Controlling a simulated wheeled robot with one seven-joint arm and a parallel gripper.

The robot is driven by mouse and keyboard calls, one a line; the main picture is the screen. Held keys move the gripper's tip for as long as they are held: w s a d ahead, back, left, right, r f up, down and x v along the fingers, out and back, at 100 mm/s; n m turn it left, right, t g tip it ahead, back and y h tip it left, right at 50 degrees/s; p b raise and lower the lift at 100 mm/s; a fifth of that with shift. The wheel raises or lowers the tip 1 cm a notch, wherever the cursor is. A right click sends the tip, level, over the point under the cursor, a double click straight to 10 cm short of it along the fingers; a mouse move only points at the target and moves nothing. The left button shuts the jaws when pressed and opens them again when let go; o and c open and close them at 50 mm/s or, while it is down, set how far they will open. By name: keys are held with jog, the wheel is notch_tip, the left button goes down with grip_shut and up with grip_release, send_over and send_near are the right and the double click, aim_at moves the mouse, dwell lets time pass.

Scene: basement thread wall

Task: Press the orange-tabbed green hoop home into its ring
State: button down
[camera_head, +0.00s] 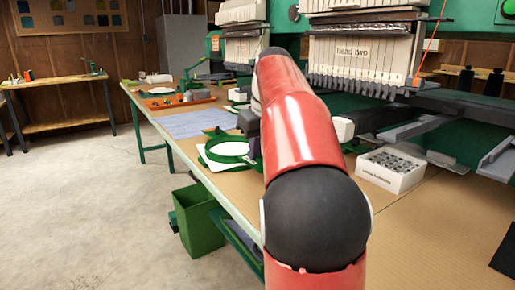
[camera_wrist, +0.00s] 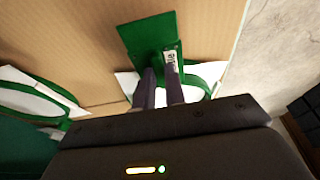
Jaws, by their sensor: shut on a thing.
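A green hoop (camera_head: 226,147) with a white middle lies at the table's near edge, left of my arm in the head view. In the wrist view its green rim (camera_wrist: 207,72) and white material show around and behind my fingers. My gripper (camera_wrist: 161,75) is at this hoop, its two dark fingers close together with a narrow gap. It is shut on a part of the hoop; the gripped part is mostly hidden. A green plate (camera_wrist: 140,38) with a small white label lies just beyond the fingertips. I cannot tell how ring and hoop fit together.
Another green hoop (camera_wrist: 38,92) with white cloth lies left in the wrist view. Embroidery machines (camera_head: 365,60) stand along the back. A white box (camera_head: 391,170) of small parts stands right of my arm. A green bin (camera_head: 199,217) stands below the table edge.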

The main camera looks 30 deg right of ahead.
jog(key=shift+f, duration=0.4)
dwell(0.5)
jog(key=c, duration=1.4)
grip_release()
jog(key=p+v, duration=0.1)
jog(key=v, duration=0.6)
jog(key=shift+s+r+p, duration=0.15)
jog(key=shift+r+p, duration=0.15)
jog(key=shift+r, duration=0.1)
